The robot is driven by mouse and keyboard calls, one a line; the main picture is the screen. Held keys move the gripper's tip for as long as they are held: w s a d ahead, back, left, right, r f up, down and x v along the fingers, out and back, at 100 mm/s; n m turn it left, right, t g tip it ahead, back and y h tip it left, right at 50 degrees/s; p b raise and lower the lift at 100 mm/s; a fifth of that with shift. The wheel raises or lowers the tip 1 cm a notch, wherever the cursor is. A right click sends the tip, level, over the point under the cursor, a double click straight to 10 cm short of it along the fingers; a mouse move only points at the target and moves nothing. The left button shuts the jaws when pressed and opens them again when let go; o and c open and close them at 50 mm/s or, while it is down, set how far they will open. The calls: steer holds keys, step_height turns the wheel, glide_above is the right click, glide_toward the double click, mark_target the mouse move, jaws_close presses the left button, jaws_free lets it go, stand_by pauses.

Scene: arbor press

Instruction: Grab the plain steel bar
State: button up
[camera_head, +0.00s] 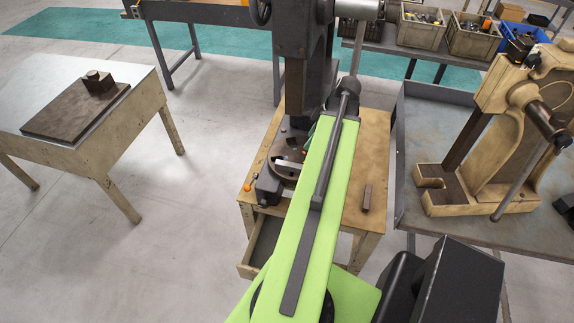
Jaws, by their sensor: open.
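A short, plain dark bar (367,198) lies on the right part of the wooden bench top, just right of my green arm. It is apart from the arm and nothing touches its visible sides. It looks like the plain steel bar. My green arm reaches forward over the bench and covers its middle. My gripper does not show; the arm or the press hides it.
A dark arbor press (306,60) stands at the back of the wooden bench (375,150). A vice with an orange-tipped handle (268,188) is left of my arm. A tan press (500,150) stands on the right table (425,125). A table (125,120) with a dark plate is at left.

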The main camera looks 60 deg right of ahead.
steer(key=b, duration=1.1)
glide_above(292, 164)
steer(key=s, duration=0.2)
steer(key=f, duration=1.1)
steer(key=shift+s+d+f, duration=0.1)
steer(key=shift+d+f, duration=0.05)
steer(key=shift+d, duration=0.05)
steer(key=b+x, duration=0.4)
steer(key=shift+s+f, duration=0.1)
steer(key=shift+f, duration=0.25)
steer(key=shift+w+f+b, duration=0.2)
steer(key=shift+f+b, duration=0.15)
steer(key=shift+b, duration=0.05)
steer(key=shift+r, duration=0.2)
steer(key=shift+c, duration=0.4)
jaws_close()
